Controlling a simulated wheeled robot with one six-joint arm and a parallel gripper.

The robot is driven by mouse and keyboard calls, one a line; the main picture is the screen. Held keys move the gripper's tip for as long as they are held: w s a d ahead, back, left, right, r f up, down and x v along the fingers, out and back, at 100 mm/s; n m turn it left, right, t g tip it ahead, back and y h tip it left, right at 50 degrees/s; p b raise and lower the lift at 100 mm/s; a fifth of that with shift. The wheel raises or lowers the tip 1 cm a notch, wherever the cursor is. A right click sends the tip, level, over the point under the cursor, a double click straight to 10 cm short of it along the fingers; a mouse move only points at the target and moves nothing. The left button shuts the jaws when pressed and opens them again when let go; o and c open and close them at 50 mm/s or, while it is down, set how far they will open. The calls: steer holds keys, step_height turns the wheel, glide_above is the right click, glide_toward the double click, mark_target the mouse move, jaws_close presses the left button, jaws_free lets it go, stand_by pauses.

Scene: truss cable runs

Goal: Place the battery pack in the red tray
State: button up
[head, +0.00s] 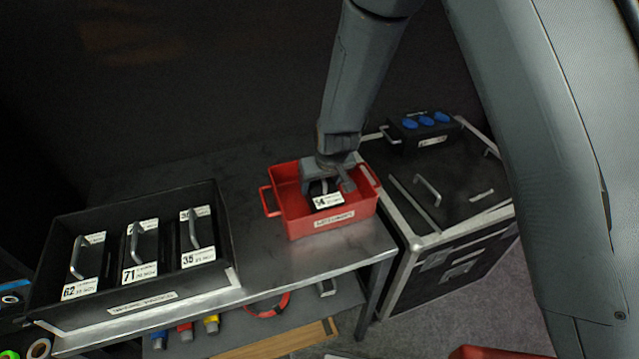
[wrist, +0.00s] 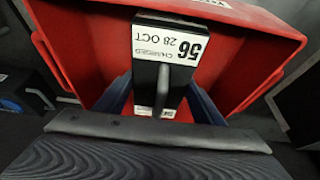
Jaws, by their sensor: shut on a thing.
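The red tray (head: 296,224) stands on the metal table, with a handle at each end and a white label on its front. My gripper (head: 329,186) reaches down into it. The gripper is shut on a black battery pack (head: 328,202) with a white label. In the wrist view the battery pack (wrist: 150,73) reads 56, 28 OCT, and its grey handle lies between my fingers. The tray wall (wrist: 262,45) surrounds the pack there. The pack's underside is hidden, so I cannot tell whether it rests on the tray floor.
A black crate (head: 150,305) at the left of the table holds several battery packs with handles. A black flight case (head: 425,225) stands at the right, with a blue-socketed box (head: 424,130) on top. Connectors and cables lie on the lower shelf.

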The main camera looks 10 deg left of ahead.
steer(key=o, duration=2.1)
steer(key=shift+f, duration=0.1)
steer(key=shift+c, duration=0.2)
steer(key=p+v, duration=0.6)
steer(key=v, duration=0.6)
steer(key=s+d+r+m+h, duration=0.15)
steer(key=d+r, duration=0.25)
steer(key=d, duration=0.4)
steer(key=s+d+r+m+y, duration=0.1)
steer(key=d+r+m, duration=0.1)
steer(key=d+r, duration=0.45)
steer(key=s+d+r+m+h, duration=0.1)
steer(key=s+d, duration=0.4)
steer(key=d, duration=0.2)
steer(key=s+d+r+m+g+h, duration=0.1)
steer(key=s+d+r+m, duration=0.1)
steer(key=s+d, duration=0.3)
steer(key=d, duration=0.3)
steer(key=shift+s+d+r, duration=0.25)
steer(key=shift+s, duration=0.1)
steer(key=shift+f, duration=0.1)
